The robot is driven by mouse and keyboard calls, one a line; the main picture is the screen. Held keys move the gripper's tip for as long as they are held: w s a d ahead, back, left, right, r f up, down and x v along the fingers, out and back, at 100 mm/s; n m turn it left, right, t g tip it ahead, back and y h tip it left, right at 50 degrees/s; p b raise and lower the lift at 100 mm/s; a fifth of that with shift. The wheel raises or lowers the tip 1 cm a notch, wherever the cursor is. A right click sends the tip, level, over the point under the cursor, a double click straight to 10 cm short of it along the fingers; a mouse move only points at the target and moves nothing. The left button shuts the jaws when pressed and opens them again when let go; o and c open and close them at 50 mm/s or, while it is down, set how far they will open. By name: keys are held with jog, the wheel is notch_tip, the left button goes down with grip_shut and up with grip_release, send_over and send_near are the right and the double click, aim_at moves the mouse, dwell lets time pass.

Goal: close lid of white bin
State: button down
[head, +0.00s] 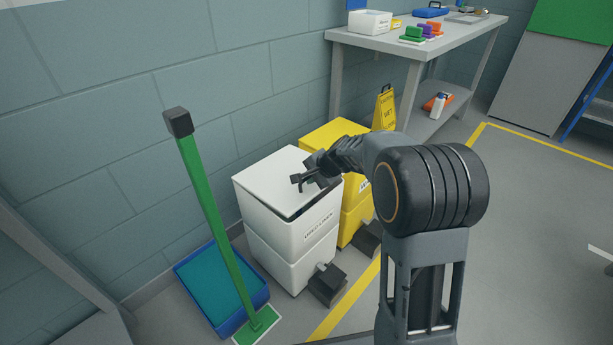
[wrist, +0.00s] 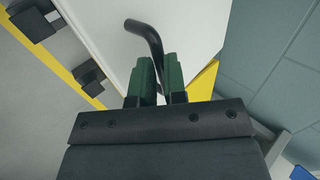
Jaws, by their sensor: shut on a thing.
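The white bin (head: 287,241) stands against the wall, with printed text on its front. Its lid (head: 275,178) lies nearly flat over the top, and a thin dark gap shows under its front right edge. My gripper (head: 308,182) is above that edge of the lid. In the wrist view, the green fingers of my gripper (wrist: 161,72) are shut on a black bent handle (wrist: 147,37), with the white surface of the bin behind it. The handle's lower part is hidden between the fingers.
A yellow bin (head: 352,208) stands right beside the white one. Black pedals (head: 327,284) stick out in front. A blue tray (head: 205,290) and a green post (head: 213,215) are at the left. A yellow floor sign (head: 384,108) and a table (head: 425,45) stand behind.

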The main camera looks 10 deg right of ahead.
aim_at(316, 191)
jog(key=shift+s+d+f+b, duration=0.15)
jog(key=shift+s+f+b, duration=0.1)
jog(key=shift+f+b, duration=0.5)
jog(key=shift+s+d+f+b, duration=0.25)
jog(key=shift+f+b, duration=0.25)
jog(key=shift+f, duration=0.6)
jog(key=shift+s+d+f+b, duration=0.1)
jog(key=shift+s+f+b, duration=0.2)
jog(key=shift+f+b, duration=0.45)
jog(key=shift+d+f, duration=0.1)
jog(key=shift+f, duration=0.05)
jog(key=c, duration=1.4)
grip_release()
jog(key=shift+w+d+f, duration=0.1)
jog(key=shift+f, duration=0.05)
jog(key=shift+r, duration=0.2)
jog(key=shift+r+p, duration=0.25)
jog(key=shift+p, duration=0.15)
jog(key=p+v, duration=0.4)
jog(key=v, duration=1)
jog(key=shift+w+r+p, duration=0.1)
jog(key=shift+w+p, duration=0.05)
jog(key=shift+p, duration=0.2)
